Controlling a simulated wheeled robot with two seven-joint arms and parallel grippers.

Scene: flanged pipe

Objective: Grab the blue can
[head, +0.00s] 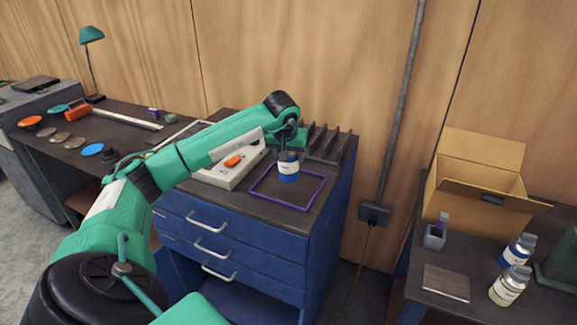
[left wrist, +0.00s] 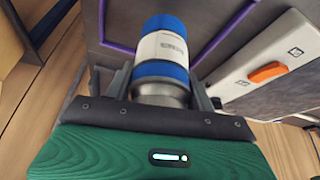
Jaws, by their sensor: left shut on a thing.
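The blue can (head: 288,172) has a white label band and is seen above the purple square outline on the blue cabinet's top. My left gripper (head: 287,153) is shut on the can from above. In the left wrist view, the can (left wrist: 163,50) sits between the two fingers of my left gripper (left wrist: 160,85), with its silver end toward the palm. I cannot tell whether the can touches the cabinet top. My right gripper is not in view.
The purple outline (head: 307,208) lies on the blue cabinet (head: 262,246). A white box with an orange switch (head: 233,162) is to the left, and a dark slotted rack (head: 329,143) stands behind. A right-hand table holds an open cardboard box (head: 478,180) and two bottles (head: 511,285).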

